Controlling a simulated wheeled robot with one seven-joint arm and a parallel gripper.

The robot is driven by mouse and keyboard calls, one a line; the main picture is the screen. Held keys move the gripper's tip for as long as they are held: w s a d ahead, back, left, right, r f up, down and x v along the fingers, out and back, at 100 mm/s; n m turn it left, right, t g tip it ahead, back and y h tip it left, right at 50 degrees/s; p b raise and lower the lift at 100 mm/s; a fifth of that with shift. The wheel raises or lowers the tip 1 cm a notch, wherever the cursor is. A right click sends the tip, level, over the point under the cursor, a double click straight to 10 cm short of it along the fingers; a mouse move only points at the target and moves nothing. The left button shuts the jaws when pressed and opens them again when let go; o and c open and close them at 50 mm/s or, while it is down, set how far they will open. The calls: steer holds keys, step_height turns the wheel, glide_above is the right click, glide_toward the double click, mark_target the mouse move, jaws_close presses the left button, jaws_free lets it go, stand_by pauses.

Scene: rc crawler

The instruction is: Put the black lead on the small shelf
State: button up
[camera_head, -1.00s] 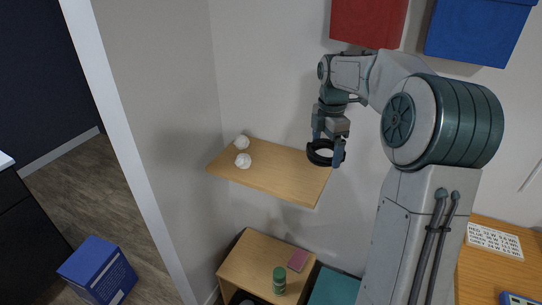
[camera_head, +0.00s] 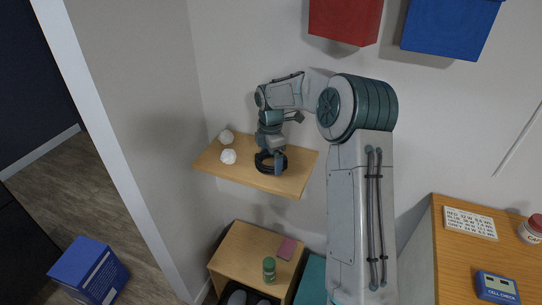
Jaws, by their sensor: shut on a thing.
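The black lead (camera_head: 264,166) is a coiled dark ring at my gripper (camera_head: 270,160). My gripper is shut on it, over the middle of the small wooden shelf (camera_head: 230,172) on the wall. The lead is at or just above the shelf's surface; I cannot tell whether it touches. Part of the ring is hidden by my fingers.
Two white balls (camera_head: 228,156) sit on the shelf's left part. The shelf's right end is clear. Below is a wooden cabinet (camera_head: 235,245) with a green jar (camera_head: 269,268) and a pink item (camera_head: 287,248). Red (camera_head: 345,18) and blue (camera_head: 450,28) boxes are above right.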

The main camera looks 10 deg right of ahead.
steer(key=shift+f, duration=0.2)
steer(key=shift+f, duration=0.15)
steer(key=o, duration=0.8)
steer(key=shift+c, duration=0.2)
step_height(320, 180, up, 12)
steer(key=s+a+r+m, duration=0.2)
steer(key=s+r+m, duration=0.15)
steer(key=s, duration=0.35)
steer(key=s+d+f+m+t, duration=0.1)
steer(key=s+f+m, duration=0.1)
steer(key=s+m, duration=0.6)
steer(key=s+d+f+m+t, duration=0.1)
steer(key=s+m, duration=0.7)
steer(key=s, duration=1.1)
steer(key=shift+s+d+f+m+t+b, duration=0.15)
steer(key=shift+s+f+m+t+b, duration=0.3)
steer(key=shift+f, duration=0.5)
